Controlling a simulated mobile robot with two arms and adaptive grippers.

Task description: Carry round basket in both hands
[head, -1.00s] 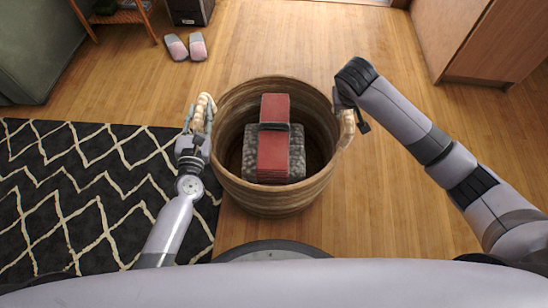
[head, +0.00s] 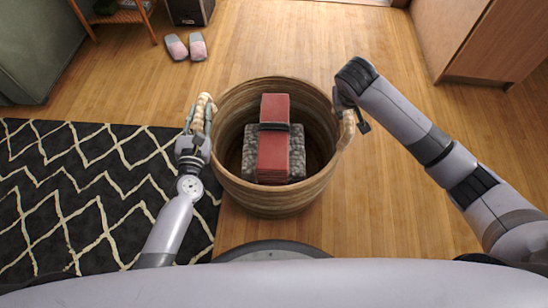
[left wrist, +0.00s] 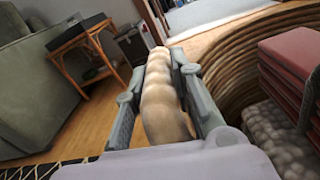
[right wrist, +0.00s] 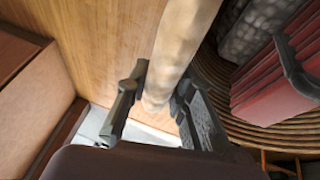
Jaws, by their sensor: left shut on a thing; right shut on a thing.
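The round woven basket (head: 275,200) is upright in front of me. Inside it lie a red folded thing with a dark strap (head: 273,150) and a grey mottled bundle (head: 297,165). My left gripper (head: 199,122) is shut on the left handle (left wrist: 160,100), a pale rope-like loop between its fingers in the left wrist view. My right gripper (head: 346,112) is at the right handle (head: 347,130). In the right wrist view its fingers (right wrist: 160,105) are shut on that pale handle (right wrist: 180,45). I cannot tell whether the basket's base touches the floor.
A black rug with cream zigzag lines (head: 80,200) lies on the left. Pink-and-grey slippers (head: 187,47) are on the floor ahead. A green sofa (head: 40,50) is at far left, a wooden cabinet (head: 500,50) at upper right. Wooden floor is clear ahead of the basket.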

